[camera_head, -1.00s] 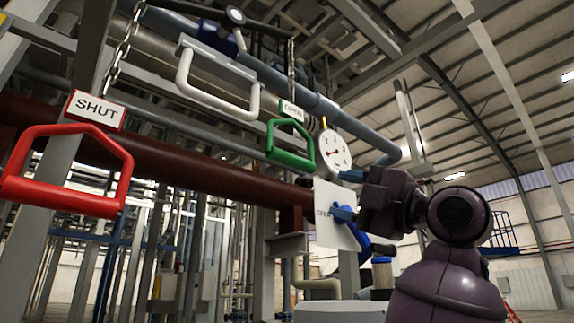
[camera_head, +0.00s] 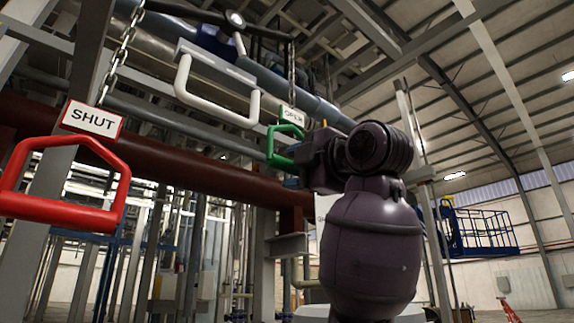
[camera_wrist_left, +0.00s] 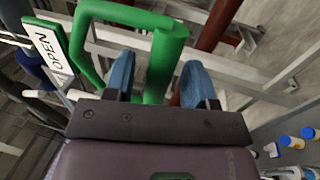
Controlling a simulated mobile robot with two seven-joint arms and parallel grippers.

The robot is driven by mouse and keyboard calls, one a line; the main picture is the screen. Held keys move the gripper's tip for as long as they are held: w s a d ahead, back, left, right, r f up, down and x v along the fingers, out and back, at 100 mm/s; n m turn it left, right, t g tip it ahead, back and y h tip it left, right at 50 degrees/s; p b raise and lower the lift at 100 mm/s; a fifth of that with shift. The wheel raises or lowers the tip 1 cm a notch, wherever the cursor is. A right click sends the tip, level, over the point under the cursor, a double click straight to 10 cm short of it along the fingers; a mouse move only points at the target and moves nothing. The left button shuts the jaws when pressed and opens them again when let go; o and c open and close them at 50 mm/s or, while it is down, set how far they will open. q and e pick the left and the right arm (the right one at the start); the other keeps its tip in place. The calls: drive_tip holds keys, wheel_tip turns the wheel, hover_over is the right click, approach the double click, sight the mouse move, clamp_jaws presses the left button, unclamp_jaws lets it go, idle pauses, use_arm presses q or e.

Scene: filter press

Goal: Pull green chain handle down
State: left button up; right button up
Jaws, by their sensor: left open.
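The green chain handle (camera_head: 270,147) hangs below a white OPEN sign (camera_head: 291,116) and a chain, right of centre in the head view. My left gripper (camera_head: 292,168) is at its lower right part and partly covers it. In the left wrist view, a green bar of the handle (camera_wrist_left: 166,60) lies between the two blue fingers of my left gripper (camera_wrist_left: 160,78). The fingers are spread, with gaps to the bar, so they look apart from it. My right gripper is not in view.
A red handle (camera_head: 122,185) hangs at the left under a SHUT sign (camera_head: 92,120). A white handle (camera_head: 181,80) is above and left of the green one. A dark red pipe (camera_head: 220,180) runs behind. A blue lift platform (camera_head: 480,232) stands far right.

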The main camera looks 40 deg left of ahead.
use_arm(q)
drive_tip(key=shift+x, duration=1.4)
clamp_jaws()
